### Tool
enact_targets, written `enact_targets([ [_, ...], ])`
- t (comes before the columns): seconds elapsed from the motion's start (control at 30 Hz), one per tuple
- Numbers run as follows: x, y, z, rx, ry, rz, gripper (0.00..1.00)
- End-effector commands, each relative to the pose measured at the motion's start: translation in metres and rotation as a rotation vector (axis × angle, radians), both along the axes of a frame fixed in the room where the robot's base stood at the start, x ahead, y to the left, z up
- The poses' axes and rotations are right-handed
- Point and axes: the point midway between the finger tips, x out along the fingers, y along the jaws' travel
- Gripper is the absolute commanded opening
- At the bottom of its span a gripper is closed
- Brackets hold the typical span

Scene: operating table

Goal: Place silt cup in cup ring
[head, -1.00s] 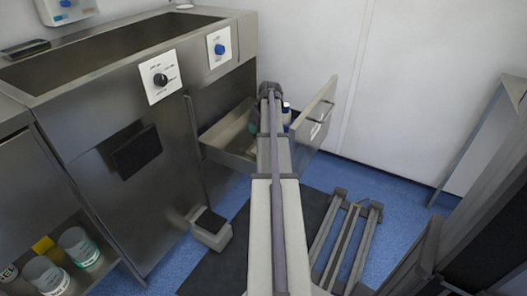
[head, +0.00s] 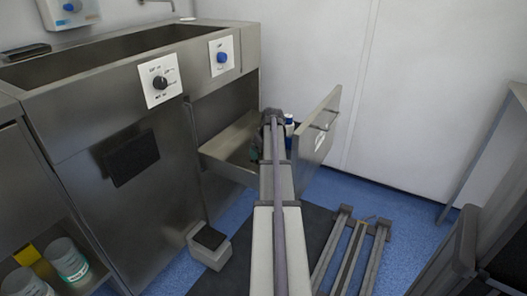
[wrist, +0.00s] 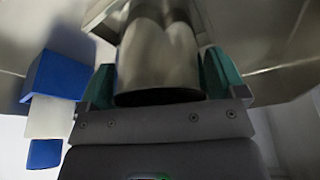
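A grey metal cylinder, which looks like the silt cup (wrist: 160,60), stands between the two teal fingers of my gripper (wrist: 162,80) in the wrist view. Both fingers appear to touch its sides, so my gripper looks shut on it. In the head view my arm reaches into the open drawer (head: 225,166) and hides most of the gripper and the cup. I cannot make out a cup ring in either view.
A blue-and-white bottle (head: 289,128) stands in the drawer just right of my arm; it also shows beside the gripper in the wrist view (wrist: 45,118). The drawer front (head: 318,130) rises at the right. Labelled tubs (head: 70,262) sit on a low shelf at lower left.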

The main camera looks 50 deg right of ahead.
Motion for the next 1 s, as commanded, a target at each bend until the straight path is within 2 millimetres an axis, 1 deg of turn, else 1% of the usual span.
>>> enact_targets([
  [0.03, 0.0, 0.0, 0.0, 0.0, 0.0, 0.0, 0.94],
  [0.1, 0.0, 0.0, 0.0, 0.0, 0.0, 0.0, 1.0],
  [0.33, 0.0, 0.0, 0.001, 0.0, 0.0, 0.0, 1.0],
  [0.43, -0.001, 0.0, 0.01, 0.0, 0.0, 0.0, 1.0],
  [0.57, -0.007, 0.002, 0.035, 0.0, 0.0, 0.0, 1.0],
  [0.8, -0.024, 0.008, 0.099, 0.0, 0.0, 0.0, 1.0],
  [0.9, -0.031, 0.009, 0.116, 0.0, 0.0, -0.001, 1.0],
  [1.0, -0.034, 0.01, 0.121, 0.0, 0.0, -0.001, 1.0],
])
